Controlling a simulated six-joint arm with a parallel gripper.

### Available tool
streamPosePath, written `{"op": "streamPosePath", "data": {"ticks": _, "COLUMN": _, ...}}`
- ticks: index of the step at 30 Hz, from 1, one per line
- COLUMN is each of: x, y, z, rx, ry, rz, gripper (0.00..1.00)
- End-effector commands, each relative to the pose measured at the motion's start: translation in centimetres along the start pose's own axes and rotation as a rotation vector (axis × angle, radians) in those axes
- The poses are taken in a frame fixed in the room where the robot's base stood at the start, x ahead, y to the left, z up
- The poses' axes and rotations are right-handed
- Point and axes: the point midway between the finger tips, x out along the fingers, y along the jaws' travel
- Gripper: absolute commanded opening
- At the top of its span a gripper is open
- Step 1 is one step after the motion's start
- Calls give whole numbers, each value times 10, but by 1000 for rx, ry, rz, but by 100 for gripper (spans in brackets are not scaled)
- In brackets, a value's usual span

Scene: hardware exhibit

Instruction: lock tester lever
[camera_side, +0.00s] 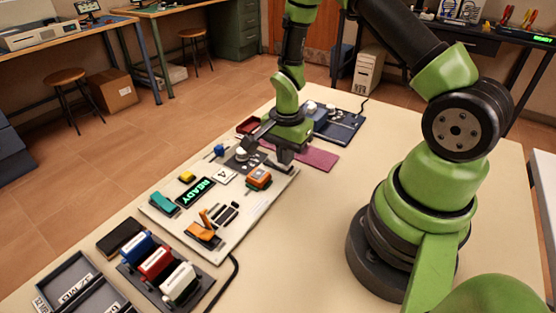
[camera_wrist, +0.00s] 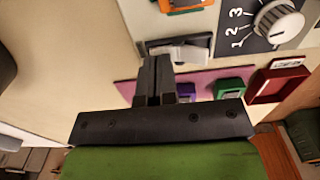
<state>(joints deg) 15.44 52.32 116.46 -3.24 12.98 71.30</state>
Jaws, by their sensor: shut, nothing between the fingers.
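The tester panel (camera_side: 225,240) is a pale board on the table with a green READY display (camera_side: 195,192). In the wrist view, a grey and white lever-like part (camera_wrist: 188,50) sits at the panel's edge. My gripper (camera_wrist: 157,62) is shut and empty, with its fingertips right at this part; I cannot tell whether they touch it. In the side view my gripper (camera_side: 284,158) points down at the panel's far right corner and hides much of that part. An orange lever (camera_side: 206,218) stands tilted on an orange base nearer the camera.
A white dial (camera_wrist: 281,22) on a black numbered plate and an orange block (camera_side: 259,177) are close to my gripper. A purple mat (camera_side: 318,158) lies beyond. Coloured blocks in a rack (camera_side: 155,263) stand in front.

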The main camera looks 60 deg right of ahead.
Motion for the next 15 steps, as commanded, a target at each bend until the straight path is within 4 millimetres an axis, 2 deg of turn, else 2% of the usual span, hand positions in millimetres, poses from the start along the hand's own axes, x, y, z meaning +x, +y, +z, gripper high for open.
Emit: {"op": "streamPosePath", "data": {"ticks": 15, "x": -50, "y": 0, "z": 0, "rx": 0, "ry": 1, "rz": -3, "gripper": 0}}
